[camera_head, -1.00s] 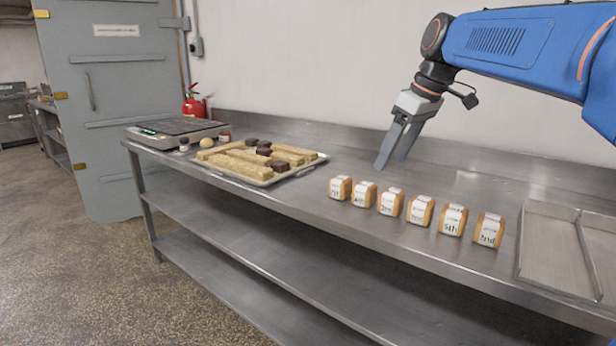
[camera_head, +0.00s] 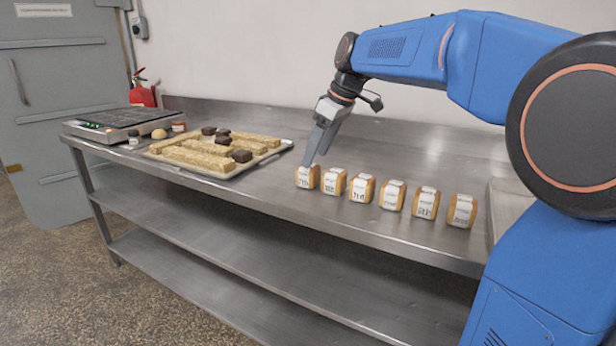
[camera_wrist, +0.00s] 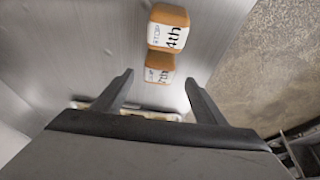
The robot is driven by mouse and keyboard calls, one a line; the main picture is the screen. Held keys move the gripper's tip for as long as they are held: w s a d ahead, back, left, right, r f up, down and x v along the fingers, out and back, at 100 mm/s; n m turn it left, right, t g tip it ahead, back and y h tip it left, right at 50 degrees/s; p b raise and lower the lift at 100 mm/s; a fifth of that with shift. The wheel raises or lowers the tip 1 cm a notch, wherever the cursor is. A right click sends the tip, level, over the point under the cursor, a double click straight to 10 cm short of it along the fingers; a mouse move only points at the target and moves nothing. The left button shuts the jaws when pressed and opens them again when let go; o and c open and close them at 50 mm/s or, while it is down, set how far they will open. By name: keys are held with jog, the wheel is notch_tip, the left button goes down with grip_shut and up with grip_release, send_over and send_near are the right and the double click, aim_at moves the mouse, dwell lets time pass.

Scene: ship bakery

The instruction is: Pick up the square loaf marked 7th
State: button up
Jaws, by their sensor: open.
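The square loaf marked 7th (camera_head: 307,177) is brown with a white label and stands at the left end of a row on the steel counter. In the wrist view the 7th loaf (camera_wrist: 159,69) sits just beyond the gap between the fingertips, its label reading 7th. My gripper (camera_head: 315,160) is open, fingers pointing down, close above and behind that loaf. The wrist view shows my gripper (camera_wrist: 160,80) with nothing between its fingers. I cannot tell whether a finger touches the loaf. The loaf marked 4th (camera_wrist: 168,28) stands right beside it.
More labelled loaves, including one marked 5th (camera_head: 426,203), continue the row rightward. A tray (camera_head: 222,177) of long bars and dark cakes lies left of the row. A scale (camera_head: 112,122) stands at the counter's left end. Bare counter (camera_head: 400,150) lies behind the row.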

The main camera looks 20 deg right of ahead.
aim_at(308, 171)
jog(key=shift+x, duration=3.6)
jog(key=shift+c, duration=0.6)
jog(key=c, duration=1)
